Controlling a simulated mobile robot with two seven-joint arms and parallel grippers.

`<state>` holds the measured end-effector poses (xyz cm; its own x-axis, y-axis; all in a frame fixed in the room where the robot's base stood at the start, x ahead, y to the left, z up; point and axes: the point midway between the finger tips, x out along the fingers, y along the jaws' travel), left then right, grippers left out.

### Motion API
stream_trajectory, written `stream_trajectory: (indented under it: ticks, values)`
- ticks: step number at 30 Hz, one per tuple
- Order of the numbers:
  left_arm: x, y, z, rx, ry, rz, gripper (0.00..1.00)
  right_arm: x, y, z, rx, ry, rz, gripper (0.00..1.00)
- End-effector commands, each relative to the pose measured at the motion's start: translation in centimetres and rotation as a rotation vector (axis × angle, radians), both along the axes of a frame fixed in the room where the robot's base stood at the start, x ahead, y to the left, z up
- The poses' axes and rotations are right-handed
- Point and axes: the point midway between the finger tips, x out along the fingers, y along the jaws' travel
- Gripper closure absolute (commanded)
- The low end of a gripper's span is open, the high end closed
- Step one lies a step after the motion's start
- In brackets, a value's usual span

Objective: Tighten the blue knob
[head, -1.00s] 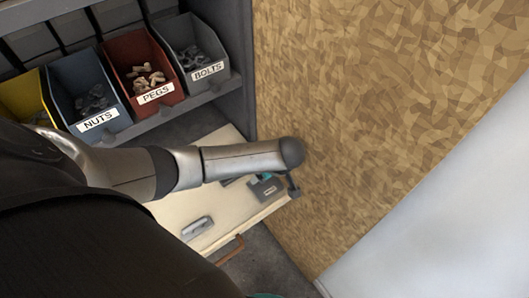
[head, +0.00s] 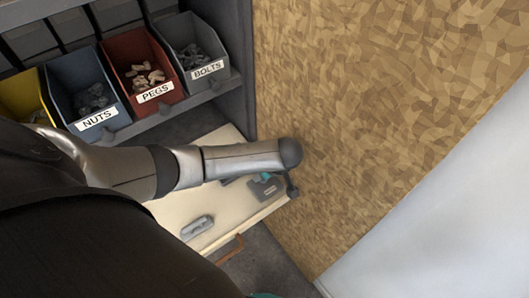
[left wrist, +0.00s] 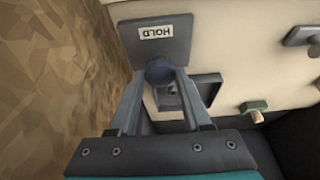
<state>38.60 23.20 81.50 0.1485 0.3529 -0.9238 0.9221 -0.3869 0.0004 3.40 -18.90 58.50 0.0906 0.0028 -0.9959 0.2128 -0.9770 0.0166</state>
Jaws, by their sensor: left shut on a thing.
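The blue knob (left wrist: 160,69) is dark blue and round in the left wrist view, in front of a grey plate (left wrist: 163,35) with a HOLD label that appears upside down. My left gripper (left wrist: 160,84) is shut on the knob, one finger on each side. In the head view my left arm reaches across from the left and hides the knob and most of the gripper. A bit of teal shows under the arm's end. My right gripper is not in view.
A cream panel (head: 178,213) lies under the arm, with a grey fitting (head: 197,227) on it. A speckled board wall (head: 390,100) rises close on the right. Bins of nuts (head: 90,85), pegs (head: 142,65) and bolts (head: 192,50) stand on a shelf at upper left.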

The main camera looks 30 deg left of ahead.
Motion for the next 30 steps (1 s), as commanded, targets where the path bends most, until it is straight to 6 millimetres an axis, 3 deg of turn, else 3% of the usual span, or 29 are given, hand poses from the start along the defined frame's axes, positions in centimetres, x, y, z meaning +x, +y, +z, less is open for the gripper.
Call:
stream_trajectory:
  ticks: [5,14,30]
  values:
    - [-0.1,0.0,0.0,0.0,0.002,0.0,1.0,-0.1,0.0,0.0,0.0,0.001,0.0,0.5]
    - [-0.2,0.0,0.1,0.001,0.004,-0.015,1.0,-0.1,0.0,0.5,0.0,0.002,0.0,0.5]
    - [-0.7,0.1,0.3,-0.003,0.008,-0.312,1.0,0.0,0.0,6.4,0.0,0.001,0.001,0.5]
